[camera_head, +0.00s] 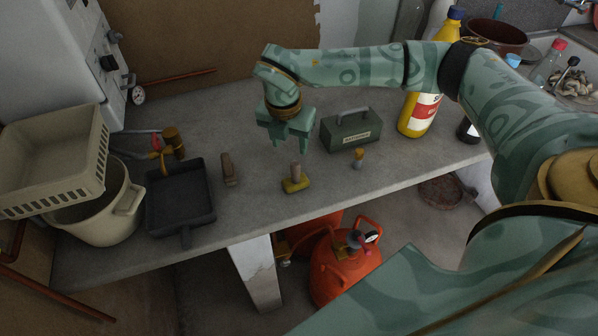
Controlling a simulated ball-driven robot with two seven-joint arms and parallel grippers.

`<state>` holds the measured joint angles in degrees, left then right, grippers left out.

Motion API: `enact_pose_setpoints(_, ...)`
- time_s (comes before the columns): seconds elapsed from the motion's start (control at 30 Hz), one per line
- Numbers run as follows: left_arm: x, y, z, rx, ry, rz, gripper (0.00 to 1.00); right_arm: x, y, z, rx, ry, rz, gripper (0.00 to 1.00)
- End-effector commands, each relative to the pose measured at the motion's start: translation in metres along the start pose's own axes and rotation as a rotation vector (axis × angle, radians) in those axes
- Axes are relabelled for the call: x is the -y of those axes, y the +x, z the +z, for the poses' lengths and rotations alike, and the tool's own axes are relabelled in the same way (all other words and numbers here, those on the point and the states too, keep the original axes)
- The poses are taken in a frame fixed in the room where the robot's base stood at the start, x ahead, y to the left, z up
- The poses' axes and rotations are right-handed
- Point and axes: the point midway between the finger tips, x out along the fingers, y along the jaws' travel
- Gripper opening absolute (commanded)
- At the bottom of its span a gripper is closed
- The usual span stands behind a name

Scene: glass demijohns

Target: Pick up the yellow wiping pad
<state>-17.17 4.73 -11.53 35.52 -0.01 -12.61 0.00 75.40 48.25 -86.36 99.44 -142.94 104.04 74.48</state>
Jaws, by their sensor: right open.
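The yellow wiping pad (295,185) lies on the grey worktop near its front edge, with a short tan upright handle on top. My right gripper (292,143) hangs above the worktop, behind and above the pad in the picture. Its two green fingers point down and are apart, with nothing between them. It does not touch the pad. The pad shows whole, with nothing in front of it. My left gripper does not show.
A green toolbox (351,131) stands right of my gripper. A black pan (180,197), a cream pot (108,212) and a yellow bottle (420,113) stand farther out. Orange gas cylinders (343,272) are below.

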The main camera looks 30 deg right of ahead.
Motion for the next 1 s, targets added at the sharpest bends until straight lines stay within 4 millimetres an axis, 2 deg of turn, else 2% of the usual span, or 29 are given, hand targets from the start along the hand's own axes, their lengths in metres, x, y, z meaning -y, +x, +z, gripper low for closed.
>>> enact_pose_setpoints(0.03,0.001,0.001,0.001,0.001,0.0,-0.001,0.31,0.001,0.014,-0.001,-0.003,0.0,-0.004,0.5)
enact_pose_setpoints(0.1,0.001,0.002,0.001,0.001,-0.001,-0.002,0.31,0.001,0.03,-0.001,-0.002,-0.001,-0.003,0.5)
enact_pose_setpoints(0.2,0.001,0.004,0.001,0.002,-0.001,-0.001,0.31,0.0,0.046,-0.001,-0.002,-0.001,-0.001,0.5)
enact_pose_setpoints(0.43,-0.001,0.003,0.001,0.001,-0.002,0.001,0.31,0.003,0.065,-0.002,-0.002,-0.002,-0.001,0.5)
enact_pose_setpoints(0.63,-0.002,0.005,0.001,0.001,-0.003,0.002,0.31,0.008,0.098,-0.006,-0.003,-0.002,-0.001,0.5)
enact_pose_setpoints(0.77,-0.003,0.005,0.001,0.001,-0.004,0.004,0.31,0.007,0.108,-0.006,-0.002,-0.002,0.001,0.5)
enact_pose_setpoints(0.97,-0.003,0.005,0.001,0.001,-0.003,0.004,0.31,0.007,0.108,-0.006,-0.002,-0.003,0.001,0.5)
enact_pose_setpoints(1.0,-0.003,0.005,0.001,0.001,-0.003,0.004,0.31,0.007,0.108,-0.006,-0.002,-0.003,0.001,0.41)
